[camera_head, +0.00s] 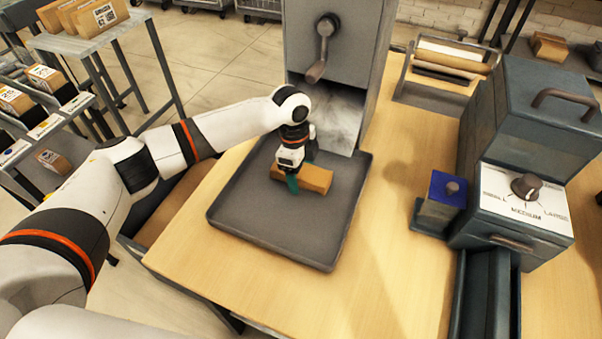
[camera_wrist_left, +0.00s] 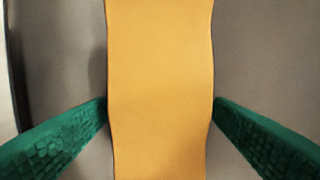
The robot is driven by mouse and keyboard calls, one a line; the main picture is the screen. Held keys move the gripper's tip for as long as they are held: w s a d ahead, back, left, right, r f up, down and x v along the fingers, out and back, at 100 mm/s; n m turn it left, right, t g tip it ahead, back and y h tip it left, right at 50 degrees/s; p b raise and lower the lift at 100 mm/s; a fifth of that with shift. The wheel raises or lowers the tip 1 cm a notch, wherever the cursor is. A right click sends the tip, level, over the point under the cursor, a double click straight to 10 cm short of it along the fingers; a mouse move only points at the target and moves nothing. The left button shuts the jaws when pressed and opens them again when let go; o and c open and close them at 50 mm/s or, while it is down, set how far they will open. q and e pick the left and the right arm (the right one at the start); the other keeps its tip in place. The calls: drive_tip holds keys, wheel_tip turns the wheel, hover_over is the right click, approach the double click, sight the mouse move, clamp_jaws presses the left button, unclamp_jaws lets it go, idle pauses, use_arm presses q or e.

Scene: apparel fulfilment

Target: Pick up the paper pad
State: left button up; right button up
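The paper pad (camera_head: 302,178) is a yellow-brown block lying across the dark grey tray (camera_head: 240,222) on the wooden table, below the crank machine. My left gripper (camera_head: 302,172) is over it, with one green finger on each side. In the left wrist view the pad (camera_wrist_left: 160,80) runs top to bottom between the fingers (camera_wrist_left: 161,104), and both fingertips meet its long edges with no gap showing. The pad looks to be at tray level; I cannot tell any lift. My right gripper is not in view.
The grey machine with a crank (camera_head: 322,45) stands right behind the tray. A small blue-topped block (camera_head: 446,188) and a dark machine with a dial (camera_head: 525,188) stand at the right. The tabletop between them and the tray is clear. Racks with parcels stand at the left.

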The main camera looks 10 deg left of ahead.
use_arm(q)
drive_tip(key=c, duration=0.9)
drive_tip(key=shift+r, duration=0.15)
